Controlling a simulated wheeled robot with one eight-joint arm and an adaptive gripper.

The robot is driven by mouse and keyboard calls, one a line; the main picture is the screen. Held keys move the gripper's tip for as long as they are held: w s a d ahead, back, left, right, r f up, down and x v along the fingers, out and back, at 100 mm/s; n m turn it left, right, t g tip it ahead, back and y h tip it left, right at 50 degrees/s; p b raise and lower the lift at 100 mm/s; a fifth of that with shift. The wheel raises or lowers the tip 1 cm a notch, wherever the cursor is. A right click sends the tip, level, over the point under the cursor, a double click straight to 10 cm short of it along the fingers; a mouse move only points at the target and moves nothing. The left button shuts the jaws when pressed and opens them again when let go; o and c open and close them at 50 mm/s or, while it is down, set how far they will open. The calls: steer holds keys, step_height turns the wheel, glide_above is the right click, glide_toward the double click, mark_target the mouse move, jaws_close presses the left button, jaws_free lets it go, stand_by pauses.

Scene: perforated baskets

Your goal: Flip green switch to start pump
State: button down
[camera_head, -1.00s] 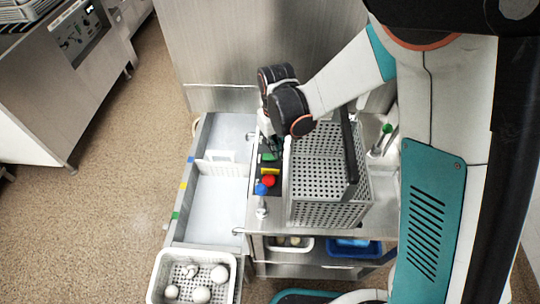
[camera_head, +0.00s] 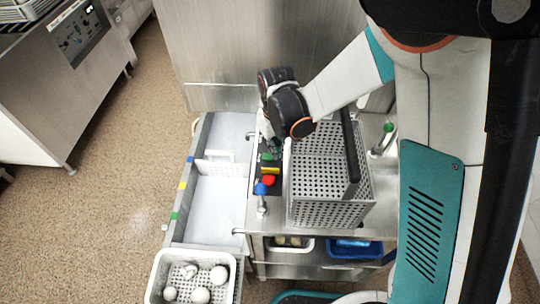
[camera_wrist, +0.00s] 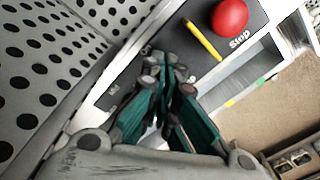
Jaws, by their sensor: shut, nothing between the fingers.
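The green switch (camera_head: 267,157) shows as a small green patch on the dark control panel (camera_head: 257,180). My gripper (camera_head: 274,146) is just behind it, pointing down at the panel; I cannot tell whether it touches the switch. In the wrist view my gripper (camera_wrist: 166,68) has its fingertips together with nothing between them. They are over the panel, and the green switch is hidden there. A yellow bar (camera_wrist: 202,40) and a red stop button (camera_wrist: 230,16) lie beyond the fingertips in the wrist view.
A grey perforated basket (camera_head: 330,213) stands right beside the panel, close to my gripper. A sink basin (camera_head: 215,215) lies left. A blue knob (camera_head: 260,189) is at the panel's front end. A white basket (camera_head: 160,290) with several pale round objects is at the front left.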

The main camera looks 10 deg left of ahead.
steer(key=shift+f+b, duration=0.35)
steer(key=shift+f, duration=0.15)
stand_by(0.3)
steer(key=shift+r+p, duration=2.2)
steer(key=shift+r, duration=1.35)
